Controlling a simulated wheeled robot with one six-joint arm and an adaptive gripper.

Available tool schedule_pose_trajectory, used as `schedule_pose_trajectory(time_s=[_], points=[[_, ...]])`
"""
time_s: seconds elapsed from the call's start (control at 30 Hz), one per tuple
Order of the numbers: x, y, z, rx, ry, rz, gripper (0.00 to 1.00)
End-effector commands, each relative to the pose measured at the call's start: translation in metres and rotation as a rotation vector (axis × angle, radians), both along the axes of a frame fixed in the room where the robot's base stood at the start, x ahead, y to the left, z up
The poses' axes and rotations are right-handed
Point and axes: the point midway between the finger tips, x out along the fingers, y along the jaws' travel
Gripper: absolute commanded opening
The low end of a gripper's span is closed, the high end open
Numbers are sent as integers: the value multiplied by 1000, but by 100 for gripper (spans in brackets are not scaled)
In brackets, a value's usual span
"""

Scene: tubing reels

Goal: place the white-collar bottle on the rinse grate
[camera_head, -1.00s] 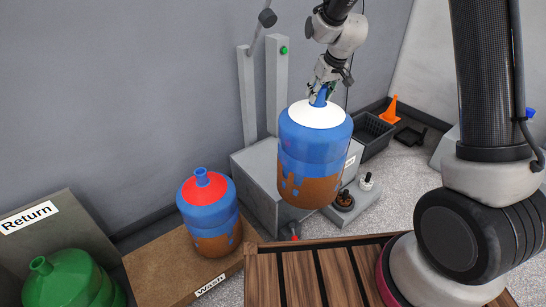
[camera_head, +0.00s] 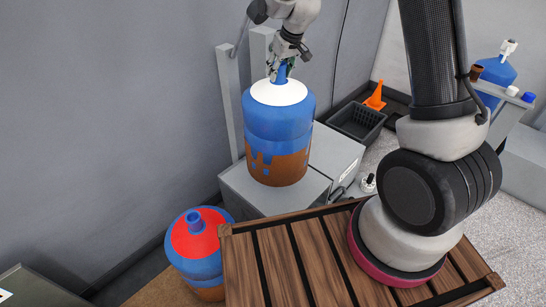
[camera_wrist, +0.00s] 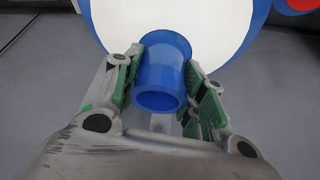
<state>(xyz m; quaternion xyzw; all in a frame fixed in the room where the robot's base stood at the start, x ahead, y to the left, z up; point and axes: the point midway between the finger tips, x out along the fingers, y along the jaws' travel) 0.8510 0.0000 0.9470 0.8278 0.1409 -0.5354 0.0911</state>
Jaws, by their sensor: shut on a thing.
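The white-collar bottle (camera_head: 278,125) is a large blue jug with a white collar and a brown lower part. It hangs upright over or in front of the grey box (camera_head: 250,200); I cannot tell whether its base touches. My gripper (camera_head: 281,68) is shut on the bottle's blue neck from above. In the wrist view the blue neck (camera_wrist: 162,80) sits between the green finger pads of my gripper (camera_wrist: 160,88), with the white collar (camera_wrist: 215,25) behind it. I cannot make out a rinse grate; the bottle hides part of the box top.
A red-collar bottle (camera_head: 197,245) stands at the lower left, close to the slatted wooden deck (camera_head: 290,262). Grey posts (camera_head: 228,100) rise behind the held bottle. Another blue bottle (camera_head: 494,75) stands at far right.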

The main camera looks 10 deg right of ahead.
Motion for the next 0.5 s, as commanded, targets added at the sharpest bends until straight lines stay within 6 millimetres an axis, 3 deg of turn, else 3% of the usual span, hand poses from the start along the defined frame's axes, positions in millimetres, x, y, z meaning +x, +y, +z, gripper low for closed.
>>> schedule_pose_trajectory(time_s=[0.2, 0.5], points=[[-1, 0, -40, 0, 5, -1, 0], [0, 0, -66, 0, 1, -1, 0]])
